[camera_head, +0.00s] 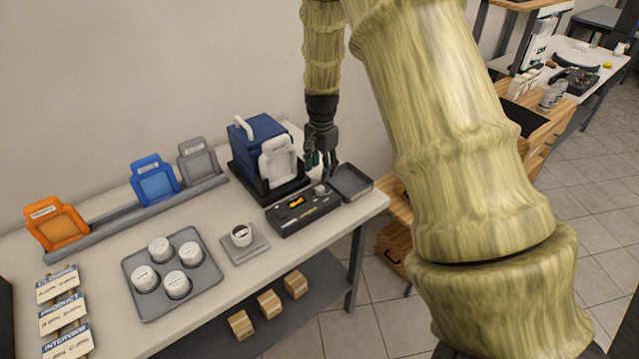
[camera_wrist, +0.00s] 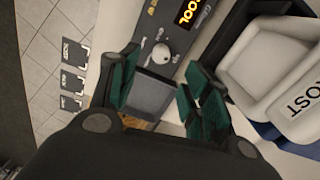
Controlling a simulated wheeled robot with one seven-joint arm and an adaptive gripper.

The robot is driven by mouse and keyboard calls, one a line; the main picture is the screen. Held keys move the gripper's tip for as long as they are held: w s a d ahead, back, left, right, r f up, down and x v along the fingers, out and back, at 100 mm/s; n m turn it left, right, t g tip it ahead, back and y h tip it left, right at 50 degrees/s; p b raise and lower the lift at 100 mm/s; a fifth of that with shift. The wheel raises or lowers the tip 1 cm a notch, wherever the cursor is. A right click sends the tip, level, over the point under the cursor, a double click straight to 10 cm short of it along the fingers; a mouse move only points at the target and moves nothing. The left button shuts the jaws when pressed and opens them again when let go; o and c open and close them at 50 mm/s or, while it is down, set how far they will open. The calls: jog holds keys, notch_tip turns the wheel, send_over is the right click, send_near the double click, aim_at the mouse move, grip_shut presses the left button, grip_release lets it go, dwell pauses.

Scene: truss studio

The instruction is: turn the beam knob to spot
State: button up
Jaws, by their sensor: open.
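The black control box (camera_head: 290,220) sits near the right end of the table and has a lit orange display (camera_head: 296,203). Its round grey knob (camera_head: 320,189) is at the box's right end, and the knob also shows in the wrist view (camera_wrist: 160,51). The wrist view shows the lit display (camera_wrist: 190,12) partly cut off, ending in "OOL". My gripper (camera_head: 320,160) is above the knob end of the box, pointing down. In the wrist view my gripper (camera_wrist: 160,72) is open, with the knob showing between and beyond its green fingertips, apparently untouched. The knob's setting labels are too small to read.
A blue lamp unit (camera_head: 265,137) with a white front panel stands close behind the box. A dark shallow tray (camera_head: 352,182) lies right of the box. A grey pad (camera_head: 245,250) with a cup and a tray (camera_head: 140,300) with several round pots are to the left.

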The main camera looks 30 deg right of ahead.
aim_at(320, 188)
jog(key=shift+w+f+p, duration=0.15)
jog(key=shift+f+p, duration=1.05)
jog(key=shift+f, duration=2.9)
jog(key=c, duration=1.1)
